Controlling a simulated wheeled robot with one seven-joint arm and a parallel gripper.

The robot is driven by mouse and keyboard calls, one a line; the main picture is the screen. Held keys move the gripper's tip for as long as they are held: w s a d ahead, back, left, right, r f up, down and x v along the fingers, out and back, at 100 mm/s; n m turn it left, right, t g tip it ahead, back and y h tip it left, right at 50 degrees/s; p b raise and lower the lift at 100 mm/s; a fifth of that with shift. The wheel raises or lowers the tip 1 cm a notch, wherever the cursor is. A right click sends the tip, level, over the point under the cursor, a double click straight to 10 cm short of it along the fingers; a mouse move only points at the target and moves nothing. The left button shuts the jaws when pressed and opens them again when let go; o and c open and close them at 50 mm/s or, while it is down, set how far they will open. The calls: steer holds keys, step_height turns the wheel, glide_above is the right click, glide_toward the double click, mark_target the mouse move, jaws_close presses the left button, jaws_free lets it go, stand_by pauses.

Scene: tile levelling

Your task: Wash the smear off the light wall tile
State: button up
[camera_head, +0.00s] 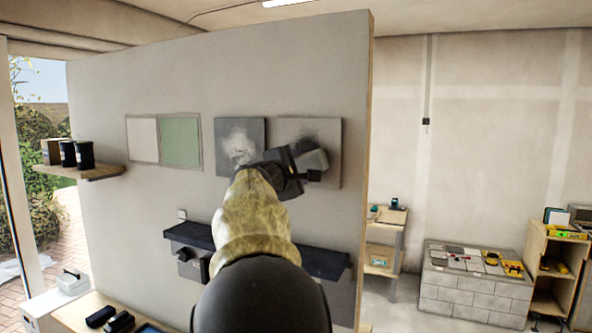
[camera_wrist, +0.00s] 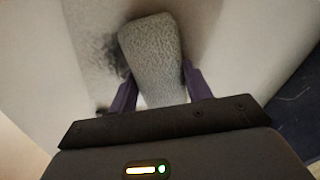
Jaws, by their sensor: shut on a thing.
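The light wall tile (camera_head: 328,130) hangs on the right of a grey wall panel, with a dark smear (camera_head: 297,138) on its upper left part. The smear also shows in the wrist view (camera_wrist: 114,56), just left of the sponge. My gripper (camera_head: 296,168) is in front of this tile, shut on a grey speckled sponge (camera_wrist: 152,55). The sponge sits between the two purple fingers and points at the tile. I cannot tell whether it touches the surface. The sponge and gripper hide the tile's lower left part.
A darker tile (camera_head: 228,130) with a whitish smear hangs just left. A white and green pair of panels (camera_head: 162,140) is farther left. A dark ledge (camera_head: 322,262) runs below the tiles. A shelf with dark canisters (camera_head: 84,154) juts out at far left.

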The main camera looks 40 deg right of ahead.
mark_target(323, 169)
steer(key=shift+s+d+b, duration=0.3)
steer(key=shift+s+b, duration=0.05)
steer(key=shift+s, duration=0.35)
steer(key=shift+s+d+b, duration=0.25)
steer(key=shift+s+b, duration=0.05)
steer(key=shift+s, duration=0.35)
steer(key=shift+s, duration=0.1)
steer(key=shift+s+d+b, duration=0.3)
steer(key=shift+s+b, duration=0.1)
steer(key=shift+s, duration=0.3)
steer(key=shift+s+d+b, duration=0.3)
steer(key=shift+s+b, duration=0.05)
steer(key=shift+s, duration=0.35)
steer(key=shift+r+p, duration=1.25)
steer(key=shift+r, duration=0.2)
steer(key=shift+w+f, duration=0.1)
